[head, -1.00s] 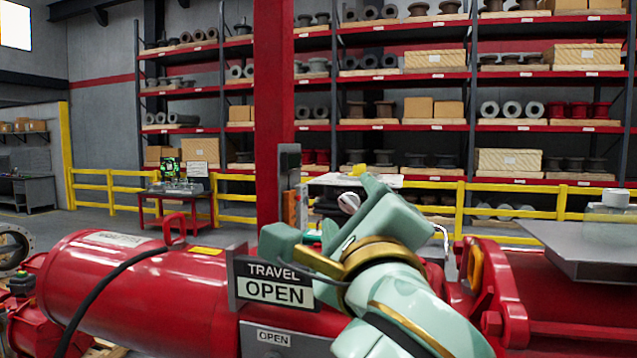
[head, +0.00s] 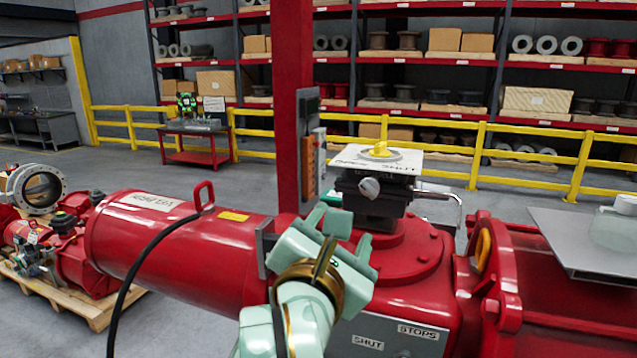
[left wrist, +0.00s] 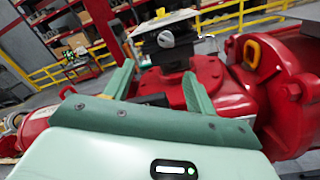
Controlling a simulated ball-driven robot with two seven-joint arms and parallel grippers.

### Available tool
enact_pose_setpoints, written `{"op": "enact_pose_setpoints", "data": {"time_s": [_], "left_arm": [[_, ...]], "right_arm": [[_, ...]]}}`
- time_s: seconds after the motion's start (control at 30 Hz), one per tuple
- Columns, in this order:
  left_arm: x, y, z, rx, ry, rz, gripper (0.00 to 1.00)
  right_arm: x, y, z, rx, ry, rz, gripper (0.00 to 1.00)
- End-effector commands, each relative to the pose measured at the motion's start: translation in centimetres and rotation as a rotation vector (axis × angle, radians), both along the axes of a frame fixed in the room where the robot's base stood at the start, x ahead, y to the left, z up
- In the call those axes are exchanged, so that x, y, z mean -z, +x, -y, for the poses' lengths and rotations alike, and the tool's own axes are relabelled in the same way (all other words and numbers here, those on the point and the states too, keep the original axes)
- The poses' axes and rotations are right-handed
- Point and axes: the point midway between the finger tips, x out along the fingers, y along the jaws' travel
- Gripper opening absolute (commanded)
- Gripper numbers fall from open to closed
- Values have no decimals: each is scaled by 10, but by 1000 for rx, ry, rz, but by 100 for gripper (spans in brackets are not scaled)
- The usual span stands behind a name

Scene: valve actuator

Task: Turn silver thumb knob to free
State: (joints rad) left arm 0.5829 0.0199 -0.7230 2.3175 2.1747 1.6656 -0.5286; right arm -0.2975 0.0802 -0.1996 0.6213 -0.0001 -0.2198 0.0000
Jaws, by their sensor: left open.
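The silver thumb knob (head: 369,188) is on the front face of a dark box (head: 385,205) that stands on the red actuator. It also shows in the left wrist view (left wrist: 166,40), with a slot-like line across its face. A pale plate with a yellow pointer (head: 380,150) tops the box. My left gripper (head: 328,220) is open and empty, below and to the left of the knob in the head view. In the left wrist view its two green fingers (left wrist: 157,76) stand apart, with the knob beyond and above them. They do not touch it. My right gripper is not in view.
The red actuator (head: 165,245) spans the front, with a black cable over it. A plate marked SHUT and STOPS (head: 392,336) is low on its front. A red column (head: 292,110) stands behind. A grey platform (head: 590,240) is at right.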

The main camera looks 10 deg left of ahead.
Motion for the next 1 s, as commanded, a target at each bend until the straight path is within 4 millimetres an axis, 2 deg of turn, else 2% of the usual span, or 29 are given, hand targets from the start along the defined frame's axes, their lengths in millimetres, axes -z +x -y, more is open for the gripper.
{"op": "enact_pose_setpoints", "data": {"time_s": [0.1,0.3,0.47,0.57,0.9,1.0], "left_arm": [[4,-1,9,41,89,-5,56],[5,0,12,55,182,9,56],[4,14,14,51,198,12,56],[3,34,18,51,197,11,56],[2,118,34,51,194,10,56],[2,136,38,53,192,10,56]], "right_arm": [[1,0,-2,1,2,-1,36],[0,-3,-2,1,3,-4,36],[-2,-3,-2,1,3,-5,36],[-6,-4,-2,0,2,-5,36],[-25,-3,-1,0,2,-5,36],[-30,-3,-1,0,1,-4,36]]}}
